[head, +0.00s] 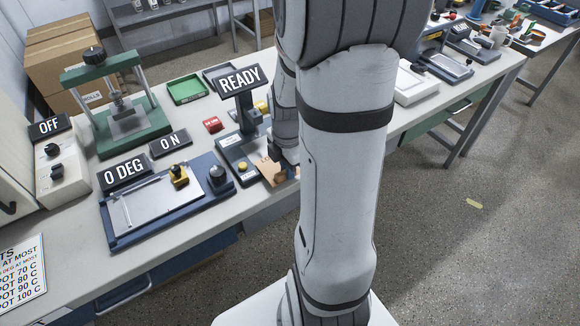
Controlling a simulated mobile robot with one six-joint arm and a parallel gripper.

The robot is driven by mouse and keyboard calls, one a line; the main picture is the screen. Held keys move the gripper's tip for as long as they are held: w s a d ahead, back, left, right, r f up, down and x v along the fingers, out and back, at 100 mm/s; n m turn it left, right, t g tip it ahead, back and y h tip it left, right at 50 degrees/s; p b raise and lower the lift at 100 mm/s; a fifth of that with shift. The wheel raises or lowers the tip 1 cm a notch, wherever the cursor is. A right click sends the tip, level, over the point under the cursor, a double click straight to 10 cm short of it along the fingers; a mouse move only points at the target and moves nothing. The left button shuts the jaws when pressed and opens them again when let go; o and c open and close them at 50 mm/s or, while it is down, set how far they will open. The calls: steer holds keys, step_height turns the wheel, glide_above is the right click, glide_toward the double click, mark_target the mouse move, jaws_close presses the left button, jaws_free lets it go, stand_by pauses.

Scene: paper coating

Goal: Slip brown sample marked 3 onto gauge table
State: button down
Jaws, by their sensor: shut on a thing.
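The brown sample (268,167) is a small flat piece at the front right of the gauge, beside its base. Any number on it is too small to read. The gauge (237,155) is a dark and grey device with a yellow knob, below a display that reads READY (240,79). My gripper (281,174) is shut on the brown sample, low at the bench's front edge. My arm hides much of the gripper and the right side of the gauge. I cannot tell whether the sample rests on the gauge table.
A white tray (413,85) is to the right of my arm.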

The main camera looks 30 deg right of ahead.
steer(key=shift+w+a, duration=0.1)
steer(key=shift+w, duration=3.8)
steer(key=shift+f, duration=0.3)
steer(key=c, duration=1.3)
jaws_free()
steer(key=shift+c, duration=0.2)
steer(key=shift+r, duration=0.1)
step_height(320, 180, up, 8)
steer(key=shift+f, duration=0.2)
